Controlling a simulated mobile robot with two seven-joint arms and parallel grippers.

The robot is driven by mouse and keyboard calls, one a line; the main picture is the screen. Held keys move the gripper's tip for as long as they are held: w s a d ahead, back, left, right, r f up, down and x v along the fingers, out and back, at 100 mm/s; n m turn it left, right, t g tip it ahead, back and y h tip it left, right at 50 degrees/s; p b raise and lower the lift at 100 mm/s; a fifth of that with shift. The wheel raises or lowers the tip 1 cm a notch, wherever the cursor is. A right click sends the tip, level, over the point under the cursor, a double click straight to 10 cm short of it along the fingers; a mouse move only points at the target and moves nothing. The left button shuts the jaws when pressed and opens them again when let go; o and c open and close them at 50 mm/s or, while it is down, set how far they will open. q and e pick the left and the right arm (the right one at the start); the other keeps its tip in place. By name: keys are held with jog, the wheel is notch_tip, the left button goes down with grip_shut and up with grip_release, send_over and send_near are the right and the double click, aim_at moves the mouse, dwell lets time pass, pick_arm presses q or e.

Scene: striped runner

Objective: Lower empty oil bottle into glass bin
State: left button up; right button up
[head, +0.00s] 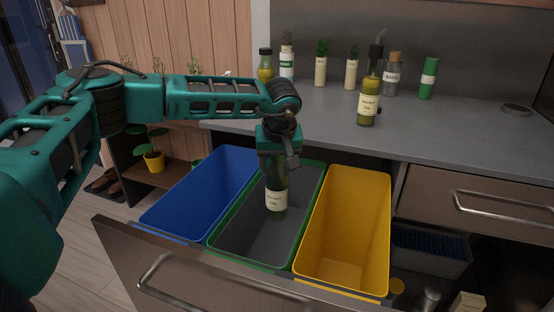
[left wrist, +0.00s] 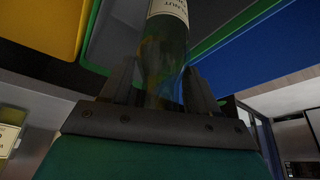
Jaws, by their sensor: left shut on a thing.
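The empty oil bottle (head: 276,203) is green glass with a pale label. It hangs upright, neck up, inside the opening of the green-rimmed grey bin (head: 237,232), the middle one of three in the pulled-out drawer. My left gripper (head: 280,160) points down and is shut on the bottle's upper part. The left wrist view shows the bottle (left wrist: 164,62) between the fingers (left wrist: 160,88), with its label cut off at the top edge. I cannot tell whether the bottle's base touches the bin floor. My right gripper is not in view.
A blue bin (head: 200,190) stands left of the grey one and a yellow bin (head: 345,225) right of it. The drawer front (head: 190,275) is nearest me. Several bottles and jars, including a full walnut oil bottle (head: 368,105), stand on the counter (head: 440,125).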

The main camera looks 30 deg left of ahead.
aim_at(279, 189)
pick_arm(q)
jog(key=shift+f+b, duration=2.3)
jog(key=shift+f, duration=2.2)
jog(key=shift+f+b, duration=1.35)
jog(key=shift+f, duration=1.15)
jog(key=o, duration=1.6)
jog(key=shift+c, duration=0.2)
jog(key=shift+d+r, duration=0.1)
jog(key=shift+r, duration=0.3)
jog(key=p+v, duration=0.3)
jog(key=v, duration=0.9)
jog(key=shift+s+r, duration=0.15)
jog(key=shift+r, duration=0.05)
